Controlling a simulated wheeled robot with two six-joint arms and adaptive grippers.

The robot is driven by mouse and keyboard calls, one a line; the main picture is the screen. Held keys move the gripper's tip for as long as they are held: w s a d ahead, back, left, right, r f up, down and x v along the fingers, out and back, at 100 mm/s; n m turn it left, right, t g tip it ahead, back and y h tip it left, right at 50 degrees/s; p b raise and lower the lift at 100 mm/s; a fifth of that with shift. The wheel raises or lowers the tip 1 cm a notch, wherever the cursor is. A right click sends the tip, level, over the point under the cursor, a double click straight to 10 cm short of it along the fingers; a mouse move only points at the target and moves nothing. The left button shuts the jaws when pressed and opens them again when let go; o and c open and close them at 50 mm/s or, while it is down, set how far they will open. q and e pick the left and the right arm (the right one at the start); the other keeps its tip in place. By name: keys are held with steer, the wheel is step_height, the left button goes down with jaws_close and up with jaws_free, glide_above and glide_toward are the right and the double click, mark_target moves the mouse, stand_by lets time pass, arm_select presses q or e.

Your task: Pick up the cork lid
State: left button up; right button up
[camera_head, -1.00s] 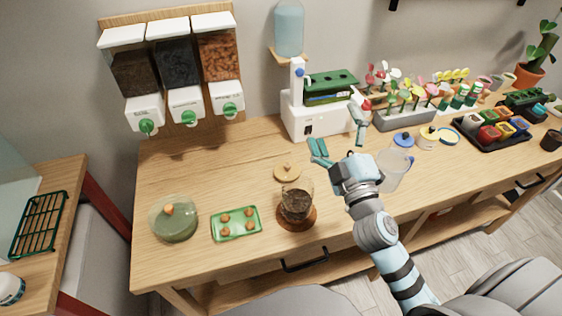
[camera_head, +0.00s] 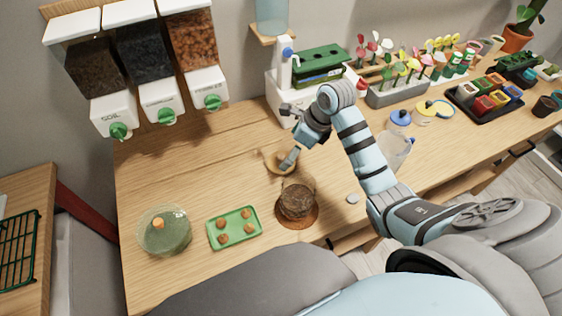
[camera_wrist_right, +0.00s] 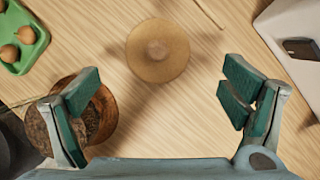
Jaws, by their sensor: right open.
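The cork lid (camera_head: 276,161) is a round tan disc with a knob, lying on the wooden table behind the glass jar. In the right wrist view the cork lid (camera_wrist_right: 158,50) lies flat with its knob up, ahead of and between the fingers, touching neither. My right gripper (camera_head: 288,137) is above the lid and partly covers it in the head view. In the right wrist view the gripper (camera_wrist_right: 158,92) is wide open and empty. The jar (camera_head: 297,200), filled with dark soil, stands on a round brown coaster (camera_head: 283,222). My left gripper is not in view.
A white machine (camera_head: 285,96) stands behind the gripper. A clear pitcher (camera_head: 394,150) stands to the right. Table left of the lid is clear.

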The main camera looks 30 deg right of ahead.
mark_target(284, 157)
steer(key=x, duration=0.5)
steer(key=shift+w+a+f, duration=0.15)
steer(key=shift+a+f, duration=0.05)
steer(key=shift+a, duration=0.05)
steer(key=c, duration=1)
steer(key=shift+r, duration=0.15)
